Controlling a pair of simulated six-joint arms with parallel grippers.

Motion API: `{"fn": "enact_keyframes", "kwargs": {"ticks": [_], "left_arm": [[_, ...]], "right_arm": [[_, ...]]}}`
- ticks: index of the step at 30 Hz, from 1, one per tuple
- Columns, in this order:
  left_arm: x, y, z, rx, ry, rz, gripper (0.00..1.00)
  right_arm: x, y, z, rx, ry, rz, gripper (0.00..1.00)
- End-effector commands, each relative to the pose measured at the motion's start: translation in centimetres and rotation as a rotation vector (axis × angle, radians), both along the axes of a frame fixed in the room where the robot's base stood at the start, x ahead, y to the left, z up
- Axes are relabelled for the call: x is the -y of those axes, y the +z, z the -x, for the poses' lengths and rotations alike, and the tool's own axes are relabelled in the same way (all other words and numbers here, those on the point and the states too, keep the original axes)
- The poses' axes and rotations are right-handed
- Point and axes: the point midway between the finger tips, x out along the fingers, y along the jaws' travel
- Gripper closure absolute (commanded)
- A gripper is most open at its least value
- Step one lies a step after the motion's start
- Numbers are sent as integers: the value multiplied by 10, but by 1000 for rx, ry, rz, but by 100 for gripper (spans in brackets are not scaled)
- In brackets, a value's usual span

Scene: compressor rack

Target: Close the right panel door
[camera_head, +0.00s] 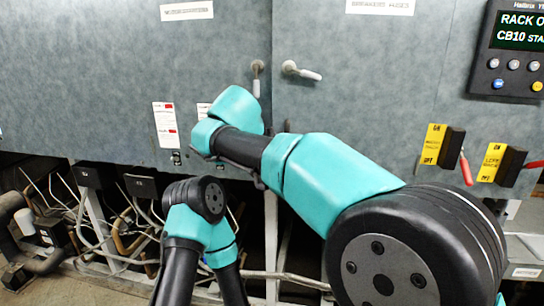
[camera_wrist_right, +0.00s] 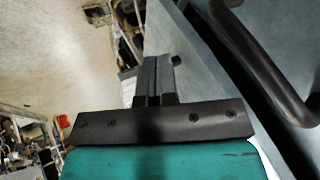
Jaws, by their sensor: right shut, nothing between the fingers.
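The right panel door (camera_head: 420,75) is a grey-blue panel on the right in the head view, with a lever handle (camera_head: 302,71) near its left edge. The head view does not clearly show how far it stands open. In the right wrist view a grey-blue panel (camera_wrist_right: 290,30) with a dark curved bar (camera_wrist_right: 262,65) fills the right side, with a dark gap along its edge. My right gripper (camera_wrist_right: 150,62) is shut and empty, just left of a grey-blue panel surface; contact cannot be told. In the head view my right arm hides it. My left gripper is not in view.
The left panel door (camera_head: 80,70) has a hanging lever handle (camera_head: 257,78) near the seam. A control display (camera_head: 515,45) and red-handled switches (camera_head: 465,165) are at the right. Pipes and cables (camera_head: 110,215) run below the panels. My left arm stands at the bottom middle.

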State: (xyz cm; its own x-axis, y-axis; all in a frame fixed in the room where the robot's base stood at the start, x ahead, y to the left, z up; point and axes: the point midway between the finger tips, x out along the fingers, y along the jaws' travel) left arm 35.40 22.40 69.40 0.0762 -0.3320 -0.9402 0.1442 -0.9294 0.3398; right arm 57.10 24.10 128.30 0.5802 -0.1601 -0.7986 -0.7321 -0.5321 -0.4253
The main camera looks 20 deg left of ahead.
Motion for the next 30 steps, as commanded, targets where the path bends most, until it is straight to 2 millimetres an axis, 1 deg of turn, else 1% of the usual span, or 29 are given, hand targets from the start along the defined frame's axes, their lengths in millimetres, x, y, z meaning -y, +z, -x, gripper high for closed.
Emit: {"fn": "enact_keyframes", "kwargs": {"ticks": [4, 11, 21, 25, 30], "left_arm": [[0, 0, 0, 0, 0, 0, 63], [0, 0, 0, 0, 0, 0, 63], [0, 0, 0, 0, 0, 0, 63], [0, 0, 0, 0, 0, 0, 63], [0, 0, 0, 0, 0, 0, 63]], "right_arm": [[0, 0, 15, 0, 7, 1, 100], [-8, 24, 30, 2, 7, -2, 100], [-21, 67, 60, 1, 6, -1, 100], [-23, 77, 66, 1, 5, -1, 100], [-24, 80, 69, 0, 5, 0, 100]]}}
